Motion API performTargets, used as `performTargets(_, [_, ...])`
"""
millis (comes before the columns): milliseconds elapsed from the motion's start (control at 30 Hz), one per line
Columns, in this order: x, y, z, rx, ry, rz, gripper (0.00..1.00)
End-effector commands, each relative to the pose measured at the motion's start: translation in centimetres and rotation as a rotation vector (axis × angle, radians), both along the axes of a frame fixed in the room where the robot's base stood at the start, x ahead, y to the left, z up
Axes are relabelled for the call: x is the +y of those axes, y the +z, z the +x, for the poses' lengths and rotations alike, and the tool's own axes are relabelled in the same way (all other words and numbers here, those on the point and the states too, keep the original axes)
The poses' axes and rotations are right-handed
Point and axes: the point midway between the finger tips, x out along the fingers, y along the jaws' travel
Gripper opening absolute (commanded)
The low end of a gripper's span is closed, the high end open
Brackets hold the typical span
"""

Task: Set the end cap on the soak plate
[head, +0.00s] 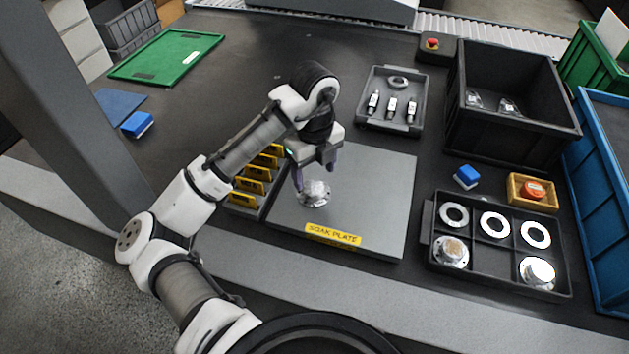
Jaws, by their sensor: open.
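A silver flanged end cap (315,193) rests upright on the grey soak plate (385,190), left of its middle and behind the yellow "SOAK PLATE" label. My gripper (314,178) is right above the cap, pointing down, with its purple fingers apart on either side of the cap's top. The fingers look clear of the cap, but the exact gap is too small to tell. Two similar flanged parts, one at front left (450,252) and one at front right (537,273), sit in the black compartment tray (493,267).
The compartment tray also holds several flat rings. A row of yellow-labelled slots (252,180) borders the plate's left side. Behind the plate is a grey tray (393,125) of small parts; a deep black bin (510,130) stands back right. Blue blocks lie nearby. The plate's right half is clear.

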Motion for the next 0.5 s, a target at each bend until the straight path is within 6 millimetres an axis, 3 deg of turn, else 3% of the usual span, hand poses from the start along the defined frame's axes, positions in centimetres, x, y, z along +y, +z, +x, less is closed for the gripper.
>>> performTargets(200, [0.1, 4.5, 0.1, -0.003, 0.000, 0.005, 0.66])
performTargets(500, [0.0, 7.3, 0.0, 0.000, 0.000, 0.000, 0.66])
